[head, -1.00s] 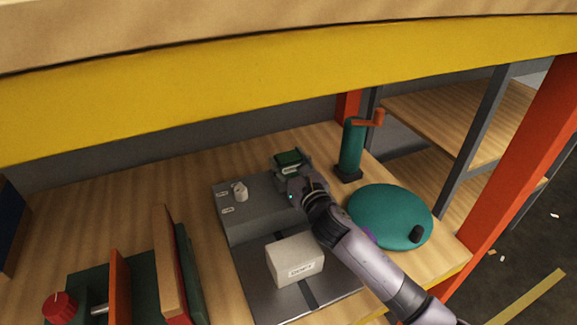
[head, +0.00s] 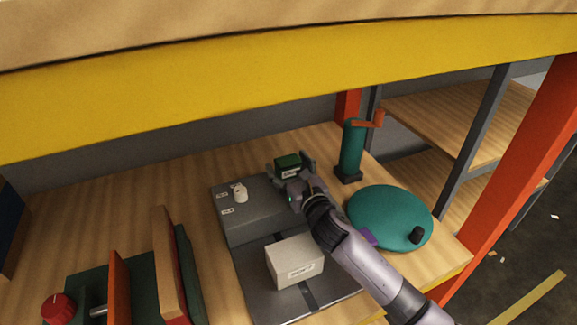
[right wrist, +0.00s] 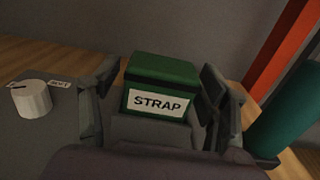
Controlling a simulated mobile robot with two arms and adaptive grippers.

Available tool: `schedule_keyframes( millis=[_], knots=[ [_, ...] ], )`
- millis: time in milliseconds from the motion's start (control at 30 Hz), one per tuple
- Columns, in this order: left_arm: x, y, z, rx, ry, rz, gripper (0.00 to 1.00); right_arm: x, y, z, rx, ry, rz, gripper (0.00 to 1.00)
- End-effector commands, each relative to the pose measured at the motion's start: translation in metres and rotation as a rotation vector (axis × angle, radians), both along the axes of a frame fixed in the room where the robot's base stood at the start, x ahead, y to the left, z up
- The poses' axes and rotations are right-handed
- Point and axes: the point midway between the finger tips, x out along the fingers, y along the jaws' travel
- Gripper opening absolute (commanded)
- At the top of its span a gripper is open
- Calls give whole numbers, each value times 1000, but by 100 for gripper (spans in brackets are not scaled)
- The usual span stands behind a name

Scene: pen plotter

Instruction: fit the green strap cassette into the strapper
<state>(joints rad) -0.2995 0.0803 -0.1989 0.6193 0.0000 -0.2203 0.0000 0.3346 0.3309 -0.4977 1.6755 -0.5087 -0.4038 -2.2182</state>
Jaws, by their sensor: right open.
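The green cassette (head: 287,161), with a white STRAP label, is at the back right corner of the grey strapper (head: 262,221). It also shows large in the right wrist view (right wrist: 163,87). My right gripper (head: 291,167) is open, with one finger on each side of the cassette. In the right wrist view, gaps show between the fingers and the cassette's upper part. The cassette's lower part is hidden by my gripper, so I cannot tell how deep it sits. My left gripper is not in view.
A white dial (head: 240,193) is on the strapper's top, and a white box (head: 295,260) stands in front. A teal post with an orange crank (head: 351,150) and a round teal thing (head: 385,216) are close on the right. A yellow beam (head: 290,80) crosses above the bench.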

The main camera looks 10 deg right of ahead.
Motion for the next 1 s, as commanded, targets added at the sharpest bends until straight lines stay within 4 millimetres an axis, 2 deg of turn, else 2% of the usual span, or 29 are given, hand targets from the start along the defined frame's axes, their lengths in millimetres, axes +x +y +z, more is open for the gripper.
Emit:
schedule_keyframes(
  millis=[100, 267, 700, 833, 1000],
  knots=[
    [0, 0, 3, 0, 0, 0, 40, 0, 0, 5, 0, -1, 0, 69],
    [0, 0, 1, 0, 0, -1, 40, -18, -4, 1, -2, 1, 1, 69],
    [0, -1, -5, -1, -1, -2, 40, -101, -20, 1, -1, 1, 1, 69],
    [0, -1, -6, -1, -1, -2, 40, -113, -22, 2, 0, 0, 0, 69],
    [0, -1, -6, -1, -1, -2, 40, -118, -23, 3, 0, -1, -1, 69]
  ],
)
